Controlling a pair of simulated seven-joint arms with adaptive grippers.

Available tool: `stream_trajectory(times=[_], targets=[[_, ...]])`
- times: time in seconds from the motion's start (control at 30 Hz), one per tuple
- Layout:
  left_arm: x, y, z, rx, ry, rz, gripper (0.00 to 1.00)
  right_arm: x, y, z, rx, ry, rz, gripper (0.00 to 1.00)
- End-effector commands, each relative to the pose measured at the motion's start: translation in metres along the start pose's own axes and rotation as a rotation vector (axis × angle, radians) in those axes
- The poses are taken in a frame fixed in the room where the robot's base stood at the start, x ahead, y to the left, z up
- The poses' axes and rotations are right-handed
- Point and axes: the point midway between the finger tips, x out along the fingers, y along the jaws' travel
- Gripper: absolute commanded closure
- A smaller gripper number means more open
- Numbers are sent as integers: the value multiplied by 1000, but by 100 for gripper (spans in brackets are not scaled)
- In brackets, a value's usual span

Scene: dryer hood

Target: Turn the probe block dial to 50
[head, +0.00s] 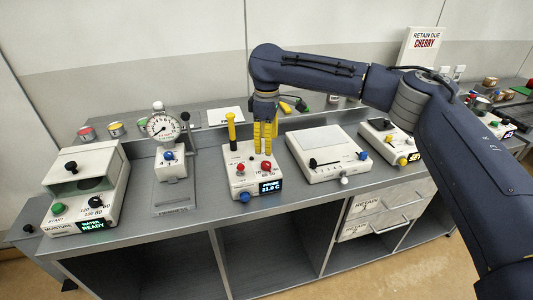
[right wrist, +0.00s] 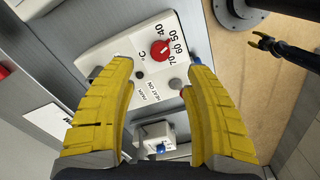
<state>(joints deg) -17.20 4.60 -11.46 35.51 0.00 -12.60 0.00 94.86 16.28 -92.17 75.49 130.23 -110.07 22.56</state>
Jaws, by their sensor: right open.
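The probe block (head: 252,172) is a white box in the middle of the bench, with a display reading about 21.0 C. Its red dial (head: 266,166) sits on the top face and shows in the right wrist view (right wrist: 160,50) beside printed numbers 40, 50, 60 and 70. I cannot tell for sure where the dial points. My right gripper (head: 265,150) is above the block, fingers pointing down. In the right wrist view my right gripper (right wrist: 158,75) is open and empty, its yellow fingers apart, with the dial ahead between and beyond their tips.
A yellow-handled probe (head: 231,125) stands upright at the block's back left. A dial gauge stand (head: 164,128) and a moisture box (head: 88,185) are to the left. A flat white device (head: 328,152) stands close on the right. The front bench strip is mostly clear.

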Motion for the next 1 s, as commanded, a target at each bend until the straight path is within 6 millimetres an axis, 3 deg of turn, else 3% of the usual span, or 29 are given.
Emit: stream_trajectory(times=[0.3,0.77,0.87,1.0], targets=[[0,0,0,0,0,0,56,-28,0,0,0,-1,1,48],[0,0,-1,0,1,0,56,-31,1,0,4,5,0,48],[0,1,-1,1,1,1,56,-28,10,-4,30,53,2,48],[0,1,-1,1,1,1,56,-24,47,-12,131,234,27,48]])
